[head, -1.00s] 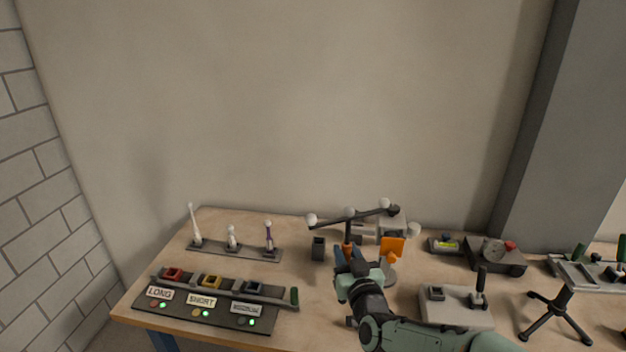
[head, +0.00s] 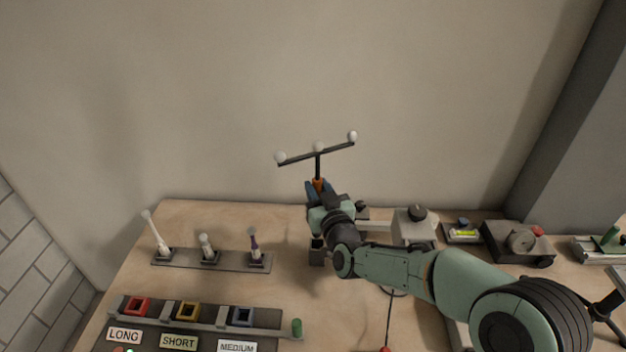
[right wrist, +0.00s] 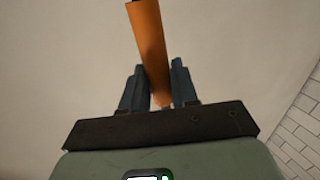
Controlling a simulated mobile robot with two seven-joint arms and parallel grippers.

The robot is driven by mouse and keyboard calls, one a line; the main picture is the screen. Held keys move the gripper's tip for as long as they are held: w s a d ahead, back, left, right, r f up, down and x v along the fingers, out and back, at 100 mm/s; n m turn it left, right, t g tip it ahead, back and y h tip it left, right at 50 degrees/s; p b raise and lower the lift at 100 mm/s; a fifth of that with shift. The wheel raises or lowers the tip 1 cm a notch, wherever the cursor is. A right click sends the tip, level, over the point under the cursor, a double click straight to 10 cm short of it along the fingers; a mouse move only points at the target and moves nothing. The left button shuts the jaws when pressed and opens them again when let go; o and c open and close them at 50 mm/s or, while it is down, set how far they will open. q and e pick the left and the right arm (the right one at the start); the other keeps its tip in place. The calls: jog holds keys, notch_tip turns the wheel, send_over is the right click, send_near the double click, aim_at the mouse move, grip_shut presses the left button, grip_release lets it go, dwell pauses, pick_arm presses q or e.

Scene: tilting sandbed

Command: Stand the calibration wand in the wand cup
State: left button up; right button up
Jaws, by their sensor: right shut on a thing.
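The calibration wand (head: 318,165) has a black crossbar with three white balls, a black stem and an orange handle. My right gripper (head: 318,188) is shut on the orange handle and holds the wand about upright, crossbar up. In the right wrist view the orange handle (right wrist: 149,45) rises from between the two fingers (right wrist: 160,90). A small dark square cup (head: 317,252), which looks like the wand cup, stands on the table just below the gripper in the picture, partly hidden by my arm. The handle's lower end is hidden in the head view. My left gripper is not in view.
A rack (head: 211,259) with several white-tipped pegs stands to the left. In front of it is a panel with coloured sockets and labels LONG, SHORT and MEDIUM (head: 237,346). Grey devices, including one with a dial (head: 520,241), stand to the right. My right arm crosses the table's right half.

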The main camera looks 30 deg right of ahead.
jog(key=shift+s+f+b, duration=0.3)
jog(key=shift+f, duration=0.1)
jog(key=shift+w+f+b, duration=0.1)
jog(key=shift+f+b, duration=1.2)
jog(key=shift+f, duration=1)
jog(key=shift+f+b, duration=0.35)
jog(key=shift+f, duration=0.5)
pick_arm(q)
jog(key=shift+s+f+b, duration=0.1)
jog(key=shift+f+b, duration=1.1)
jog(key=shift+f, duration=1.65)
pick_arm(e)
jog(key=shift+f, duration=1.05)
jog(key=o, duration=1)
pick_arm(q)
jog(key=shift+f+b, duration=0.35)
jog(key=shift+b, duration=0.1)
pick_arm(e)
jog(key=s, duration=0.4)
jog(key=s+a, duration=0.1)
jog(key=s, duration=0.3)
jog(key=s+a, duration=0.1)
jog(key=s, duration=0.4)
jog(key=shift+s+a, duration=0.1)
jog(key=shift+a, duration=0.15)
